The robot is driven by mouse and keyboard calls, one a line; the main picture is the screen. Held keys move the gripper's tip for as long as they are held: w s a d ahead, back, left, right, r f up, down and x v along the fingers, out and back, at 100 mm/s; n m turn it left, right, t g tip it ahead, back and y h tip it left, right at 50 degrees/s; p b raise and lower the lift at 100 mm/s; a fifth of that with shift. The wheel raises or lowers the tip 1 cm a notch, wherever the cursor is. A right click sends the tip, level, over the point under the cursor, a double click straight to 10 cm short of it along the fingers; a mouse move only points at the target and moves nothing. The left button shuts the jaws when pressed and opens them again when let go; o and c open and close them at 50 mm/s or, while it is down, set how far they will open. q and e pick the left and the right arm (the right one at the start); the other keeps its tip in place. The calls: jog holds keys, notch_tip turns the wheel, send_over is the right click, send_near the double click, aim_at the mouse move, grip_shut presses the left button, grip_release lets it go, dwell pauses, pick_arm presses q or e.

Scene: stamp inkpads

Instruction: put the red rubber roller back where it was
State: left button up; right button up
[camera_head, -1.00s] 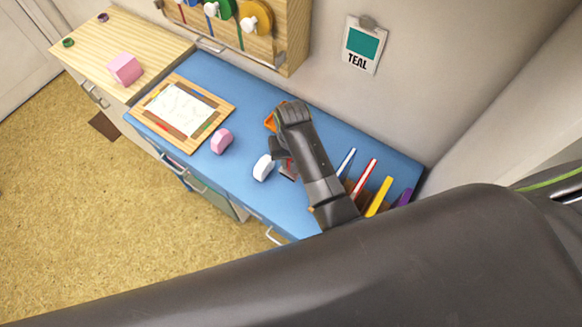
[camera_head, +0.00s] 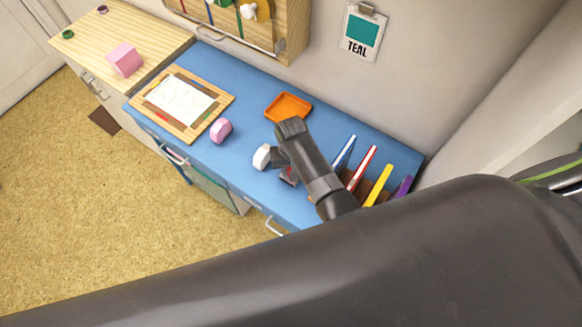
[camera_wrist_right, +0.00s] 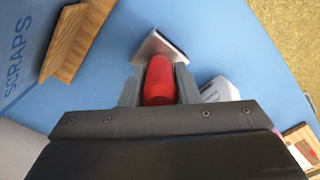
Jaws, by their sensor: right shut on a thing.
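The red rubber roller (camera_wrist_right: 159,82) sits between the fingers of my right gripper (camera_wrist_right: 158,88) in the right wrist view, and the gripper is shut on it. A grey, flat metallic piece (camera_wrist_right: 157,46) shows just past the roller's end; I cannot tell whether it is joined to it. In the head view my right gripper (camera_head: 281,160) is low over the blue bench top, beside a white block (camera_head: 262,156). A small red and grey part (camera_head: 289,177) shows under the gripper. The gripper and arm hide most of the roller there. My left gripper is not in view.
An orange tray (camera_head: 288,106) lies behind the gripper. A pink block (camera_head: 221,130) and a framed paper board (camera_head: 180,103) are to the left. The bench front edge is close.

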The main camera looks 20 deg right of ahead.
jog(key=shift+f, duration=0.15)
jog(key=o, duration=0.8)
jog(key=shift+o, duration=1.3)
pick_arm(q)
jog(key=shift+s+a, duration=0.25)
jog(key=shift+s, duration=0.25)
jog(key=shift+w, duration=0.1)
pick_arm(e)
jog(key=shift+r, duration=0.4)
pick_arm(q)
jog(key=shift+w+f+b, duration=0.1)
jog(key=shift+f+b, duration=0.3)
pick_arm(e)
notch_tip(320, 180, up, 12)
jog(key=shift+f, duration=0.2)
